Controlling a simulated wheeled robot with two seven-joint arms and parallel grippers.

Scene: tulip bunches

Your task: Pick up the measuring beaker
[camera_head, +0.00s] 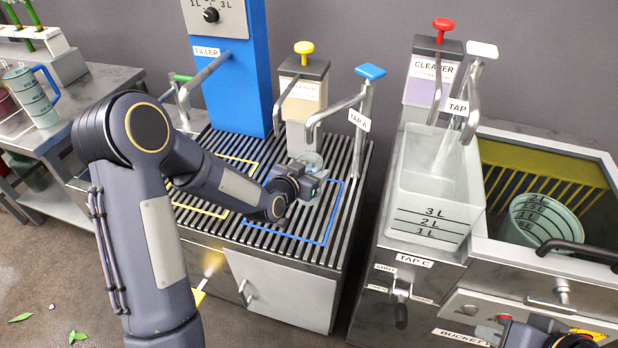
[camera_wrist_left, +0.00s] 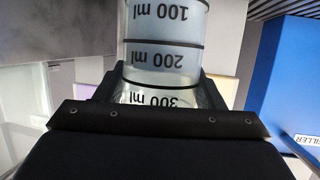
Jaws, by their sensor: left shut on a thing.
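The measuring beaker (camera_head: 308,160) is clear, and only a small part of it shows behind my left gripper (camera_head: 300,183) in the head view. In the left wrist view the beaker (camera_wrist_left: 165,22) fills the middle, with black rings and the marks 100 ml, 200 ml and 300 ml, upside down in the picture. My left gripper is shut on it near the 300 ml mark. The fingertips are mostly hidden. The beaker is over the slatted grate by the blue outline; I cannot tell whether it touches the slats. Part of my right arm's end (camera_head: 550,335) shows at the bottom right.
A blue filler column (camera_head: 236,85) and a beige dispenser with a yellow knob (camera_head: 303,48) stand behind. The TAP A pipe (camera_head: 340,103) is close to the right. A clear tank (camera_head: 432,190) and a sink with a bucket (camera_head: 545,222) are further right.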

